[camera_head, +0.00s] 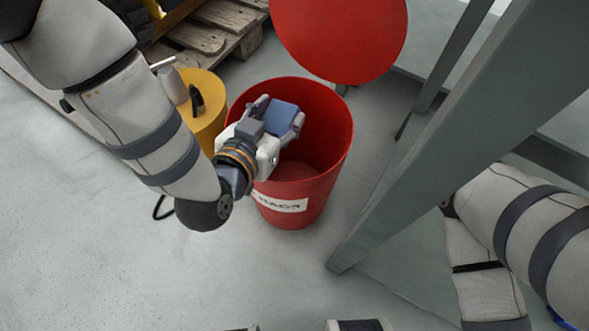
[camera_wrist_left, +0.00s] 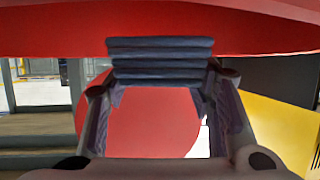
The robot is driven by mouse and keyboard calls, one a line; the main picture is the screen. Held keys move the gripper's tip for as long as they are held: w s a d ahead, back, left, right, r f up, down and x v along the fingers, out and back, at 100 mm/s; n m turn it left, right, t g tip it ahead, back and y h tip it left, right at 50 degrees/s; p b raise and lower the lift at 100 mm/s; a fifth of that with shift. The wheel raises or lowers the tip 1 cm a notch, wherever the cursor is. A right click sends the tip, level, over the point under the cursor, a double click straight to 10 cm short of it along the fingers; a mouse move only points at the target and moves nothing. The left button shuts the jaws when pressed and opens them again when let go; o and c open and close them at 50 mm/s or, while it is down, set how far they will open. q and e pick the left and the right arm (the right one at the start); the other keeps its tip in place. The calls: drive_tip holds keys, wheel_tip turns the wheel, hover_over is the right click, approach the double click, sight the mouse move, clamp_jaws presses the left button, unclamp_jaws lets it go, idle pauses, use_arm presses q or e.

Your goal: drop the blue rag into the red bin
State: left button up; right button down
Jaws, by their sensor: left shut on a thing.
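The blue rag (camera_head: 279,117) is a folded block between the fingers of my left gripper (camera_head: 281,112), which is shut on it. The gripper is over the mouth of the red bin (camera_head: 325,185), inside the rim's outline as seen from above. The bin is round, upright and open, with a white label on its front. In the left wrist view the rag (camera_wrist_left: 160,62) shows as stacked dark blue layers between the fingertips (camera_wrist_left: 163,78). The gripper hides part of the bin's left rim. My right gripper is out of view; only its arm shows at the right.
The round red lid (camera_head: 340,35) stands behind the bin. A yellow drum (camera_head: 208,118) with small items on top is close at the bin's left. A wooden pallet (camera_head: 205,35) lies behind. A grey slanted post (camera_head: 450,130) stands at right. The floor in front is clear.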

use_arm(q)
drive_tip(key=o, duration=1.2)
drive_tip(key=shift+r, duration=0.15)
drive_tip(key=v, duration=1.2)
drive_tip(key=shift+a, duration=0.1)
